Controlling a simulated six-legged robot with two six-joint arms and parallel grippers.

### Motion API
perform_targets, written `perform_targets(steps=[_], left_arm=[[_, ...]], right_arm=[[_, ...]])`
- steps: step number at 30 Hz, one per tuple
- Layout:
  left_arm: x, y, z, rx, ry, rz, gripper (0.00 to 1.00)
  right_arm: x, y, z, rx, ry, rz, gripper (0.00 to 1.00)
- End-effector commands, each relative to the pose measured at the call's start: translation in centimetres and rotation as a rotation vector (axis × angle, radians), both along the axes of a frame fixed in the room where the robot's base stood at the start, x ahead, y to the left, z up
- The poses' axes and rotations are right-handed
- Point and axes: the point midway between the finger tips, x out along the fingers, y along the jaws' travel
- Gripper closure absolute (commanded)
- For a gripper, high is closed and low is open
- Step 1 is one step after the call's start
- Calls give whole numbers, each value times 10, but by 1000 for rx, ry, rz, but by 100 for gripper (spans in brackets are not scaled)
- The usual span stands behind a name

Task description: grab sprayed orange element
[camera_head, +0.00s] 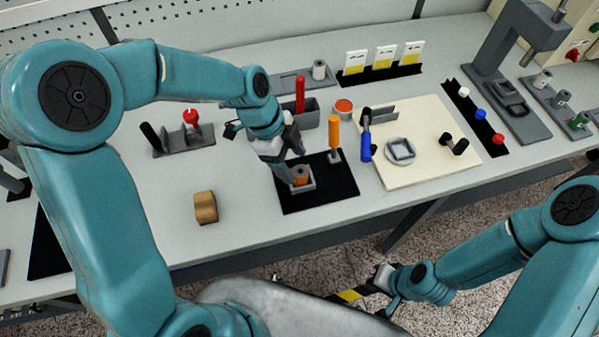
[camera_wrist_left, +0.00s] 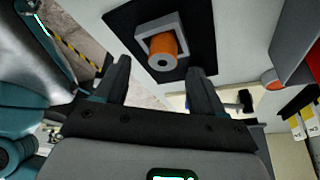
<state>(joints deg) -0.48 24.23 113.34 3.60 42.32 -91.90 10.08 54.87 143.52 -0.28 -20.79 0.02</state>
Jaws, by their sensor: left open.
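The orange element (camera_head: 301,175) is a short cylinder in a grey square holder (camera_head: 308,186) on a black mat (camera_head: 330,195). In the left wrist view the orange element (camera_wrist_left: 160,47) shows with a grey core, just beyond and between the fingertips. My left gripper (camera_head: 292,167) is open and empty right above the holder, partly covering it in the head view. Its two spread fingers also show in the left wrist view (camera_wrist_left: 160,85). My right gripper (camera_head: 381,278) is low at the front, away from the table top; its jaws are too small to read.
A grey bin (camera_head: 298,115) is behind.

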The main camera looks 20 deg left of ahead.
Motion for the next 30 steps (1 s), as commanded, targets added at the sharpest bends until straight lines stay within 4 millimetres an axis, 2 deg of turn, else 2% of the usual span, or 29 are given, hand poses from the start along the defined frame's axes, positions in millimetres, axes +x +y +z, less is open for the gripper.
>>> perform_targets(steps=[1,6,14,18,20,30], left_arm=[[0,-3,-6,0,7,-2,31],[2,-11,-27,0,4,-1,31],[2,-12,-30,0,0,1,31],[3,-12,-30,0,0,1,76],[2,-12,-30,0,0,1,92],[3,-12,-27,0,-1,0,92]], right_arm=[[0,0,8,0,0,0,100],[0,0,10,0,-1,0,100],[0,0,9,0,0,0,100],[0,0,9,0,0,0,100],[0,0,9,0,0,0,100],[0,0,9,0,0,0,100]])
